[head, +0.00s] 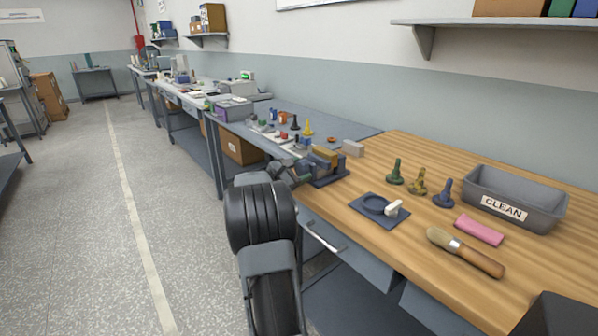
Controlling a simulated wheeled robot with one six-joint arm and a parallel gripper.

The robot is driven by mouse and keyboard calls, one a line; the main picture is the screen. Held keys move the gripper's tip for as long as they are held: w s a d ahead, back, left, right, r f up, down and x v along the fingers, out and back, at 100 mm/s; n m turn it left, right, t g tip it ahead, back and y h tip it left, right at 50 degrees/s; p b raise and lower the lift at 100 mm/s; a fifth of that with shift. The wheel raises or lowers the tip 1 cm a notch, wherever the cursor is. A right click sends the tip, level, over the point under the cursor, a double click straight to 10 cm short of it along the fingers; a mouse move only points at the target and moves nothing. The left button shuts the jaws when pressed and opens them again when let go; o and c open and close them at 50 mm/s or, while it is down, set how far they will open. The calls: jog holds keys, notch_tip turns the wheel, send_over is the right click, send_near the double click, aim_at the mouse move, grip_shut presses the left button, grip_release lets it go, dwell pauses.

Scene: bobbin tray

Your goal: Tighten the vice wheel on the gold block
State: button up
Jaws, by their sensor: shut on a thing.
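The vice (333,178) stands near the front edge of the wooden bench, at the centre of the head view. Its base is dark blue. The gold block (325,155) sits upright between its jaws. My gripper (301,171) is at the left, front side of the vice, small in the picture. It is shut on the vice wheel, which is mostly hidden by the fingers and my arm. I cannot tell how tightly the jaws press the gold block.
A grey block (353,148) lies behind the vice. Green (396,172), gold (418,182) and blue (443,194) knobbed pieces stand to the right. A dark plate (365,210), pink cloth (479,230), brush (468,252) and grey CLEAN bin (540,209) lie farther right.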

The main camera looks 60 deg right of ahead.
jog(key=shift+r, duration=0.15)
jog(key=o, duration=0.9)
jog(key=shift+a, duration=0.1)
jog(key=v, duration=1.3)
jog(key=shift+a, duration=0.3)
jog(key=shift+w+p, duration=0.1)
jog(key=shift+p, duration=0.25)
